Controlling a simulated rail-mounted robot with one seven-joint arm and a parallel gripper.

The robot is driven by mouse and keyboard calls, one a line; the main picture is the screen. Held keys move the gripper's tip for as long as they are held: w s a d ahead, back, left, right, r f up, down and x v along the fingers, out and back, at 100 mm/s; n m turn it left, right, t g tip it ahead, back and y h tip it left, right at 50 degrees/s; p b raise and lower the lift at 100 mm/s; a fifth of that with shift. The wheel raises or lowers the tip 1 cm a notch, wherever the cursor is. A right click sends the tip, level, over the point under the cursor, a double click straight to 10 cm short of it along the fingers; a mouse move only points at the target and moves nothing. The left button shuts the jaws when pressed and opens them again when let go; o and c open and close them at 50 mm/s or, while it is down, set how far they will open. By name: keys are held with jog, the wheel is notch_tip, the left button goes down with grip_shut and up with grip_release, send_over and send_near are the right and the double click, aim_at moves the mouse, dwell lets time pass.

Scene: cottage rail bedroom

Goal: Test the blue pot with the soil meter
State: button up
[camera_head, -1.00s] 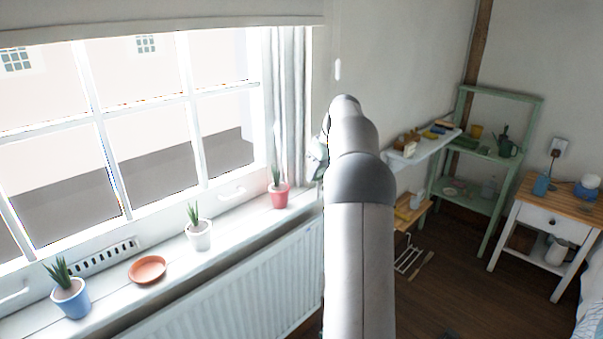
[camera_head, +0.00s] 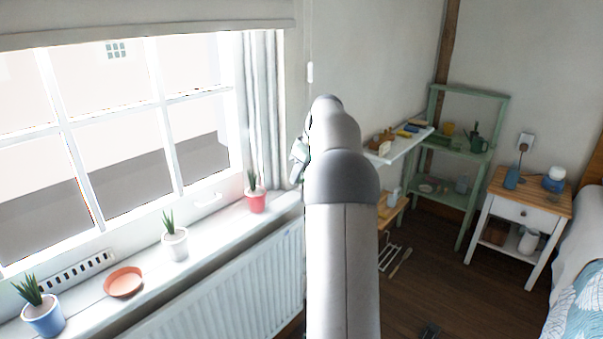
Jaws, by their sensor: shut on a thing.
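The blue pot (camera_head: 43,318) with a spiky green plant stands upright on the windowsill, at the lower left of the head view. My gripper (camera_head: 299,162) shows only as a small pale part at the left of my arm's far end, beyond the red pot (camera_head: 256,203) in the picture and well away from the blue pot. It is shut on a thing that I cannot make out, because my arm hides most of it. I cannot pick out the soil meter anywhere in view.
An orange saucer (camera_head: 124,283) and a white pot (camera_head: 175,246) stand on the windowsill (camera_head: 205,238) between the blue and red pots. A radiator (camera_head: 225,295) is below. A wall shelf (camera_head: 390,153), green rack (camera_head: 450,205) and nightstand (camera_head: 520,213) are to the right.

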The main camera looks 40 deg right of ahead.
jog(key=shift+r+p, duration=1.9)
jog(key=shift+r, duration=0.4)
jog(key=shift+s, duration=0.1)
jog(key=s+r, duration=0.2)
jog(key=r, duration=0.1)
jog(key=shift+s+d+p, duration=0.3)
jog(key=shift+s+p, duration=0.1)
jog(key=shift+a, duration=0.1)
